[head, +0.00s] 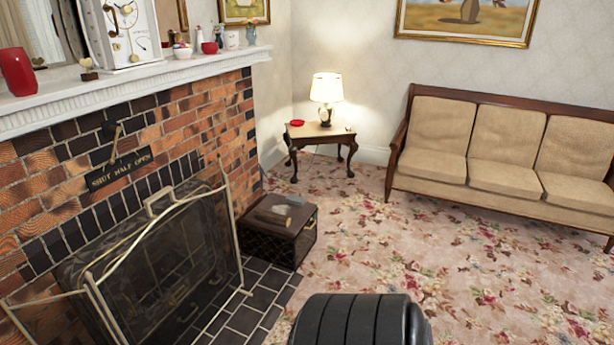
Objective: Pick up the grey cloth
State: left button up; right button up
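A small light grey item (281,209) lies on top of the dark box by the hearth, next to some logs. It may be the grey cloth, but it is too small to tell for sure. The dark box (268,247) stands on the floor to the right of the fireplace. Neither of my grippers is in view.
A brass-framed fire screen (165,265) stands on the dark hearth tiles at left, below a white mantel (130,88) with ornaments. A side table (318,133) bears a lit lamp (326,90) and a red dish (297,122). A beige sofa (500,145) stands at right. The floral carpet is clear.

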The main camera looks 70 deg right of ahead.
aim_at(292, 198)
jog(key=z, duration=2.3)
jog(key=u, duration=1.15)
jog(key=k+l+u, duration=0.15)
jog(key=u, duration=0.15)
jog(key=k+l+u, duration=0.1)
jog(key=u, duration=0.25)
jog(key=k, duration=0.1)
